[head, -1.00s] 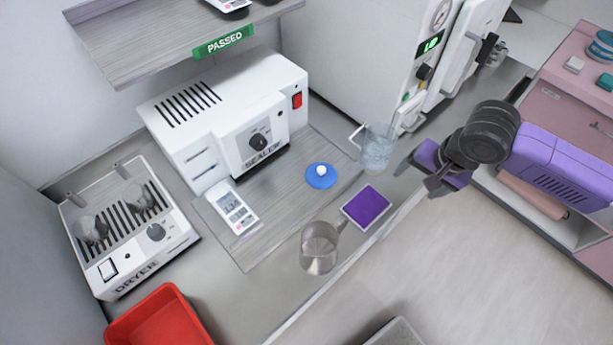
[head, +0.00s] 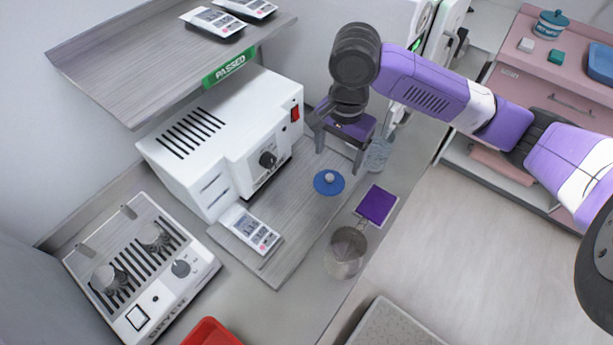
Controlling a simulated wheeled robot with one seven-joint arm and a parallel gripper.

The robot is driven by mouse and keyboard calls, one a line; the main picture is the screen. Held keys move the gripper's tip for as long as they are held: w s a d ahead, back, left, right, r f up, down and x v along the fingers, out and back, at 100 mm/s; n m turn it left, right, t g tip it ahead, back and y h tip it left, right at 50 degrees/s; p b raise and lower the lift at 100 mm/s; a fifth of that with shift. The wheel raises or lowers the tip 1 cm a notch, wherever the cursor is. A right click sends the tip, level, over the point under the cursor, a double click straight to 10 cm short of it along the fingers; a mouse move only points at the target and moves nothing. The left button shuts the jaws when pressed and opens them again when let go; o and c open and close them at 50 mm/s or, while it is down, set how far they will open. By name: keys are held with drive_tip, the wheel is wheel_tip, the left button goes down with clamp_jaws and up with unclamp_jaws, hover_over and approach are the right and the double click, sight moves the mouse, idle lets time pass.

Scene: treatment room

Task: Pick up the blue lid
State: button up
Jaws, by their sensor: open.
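The blue lid (head: 328,183) is a small round disc with a pale knob in its middle. It lies flat on the grey wood-grain board (head: 290,228) in front of the white sealer. My gripper (head: 338,162) is open and empty, pointing down. In the picture its two dark fingers are just above and to the right of the lid, apart from it. The exact height of the fingers above the board is hard to tell.
A clear beaker (head: 379,152) stands right of my gripper, partly hidden. The white sealer (head: 215,140) and a shelf (head: 150,60) stand behind.

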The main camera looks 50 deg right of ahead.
sight(330, 177)
drive_tip(key=shift+w+a+r, duration=0.25)
drive_tip(key=shift+w+a, duration=0.2)
drive_tip(key=shift+w+a+f, duration=0.1)
drive_tip(key=shift+f, duration=0.15)
wheel_tip(330, 177, down, 7)
drive_tip(key=shift+a+f+b, duration=0.1)
drive_tip(key=shift+a+b, duration=0.05)
drive_tip(key=shift+b, duration=0.15)
drive_tip(key=shift+s, duration=0.2)
drive_tip(key=c, duration=1.6)
drive_tip(key=shift+c, duration=0.4)
drive_tip(key=shift+f, duration=0.1)
clamp_jaws()
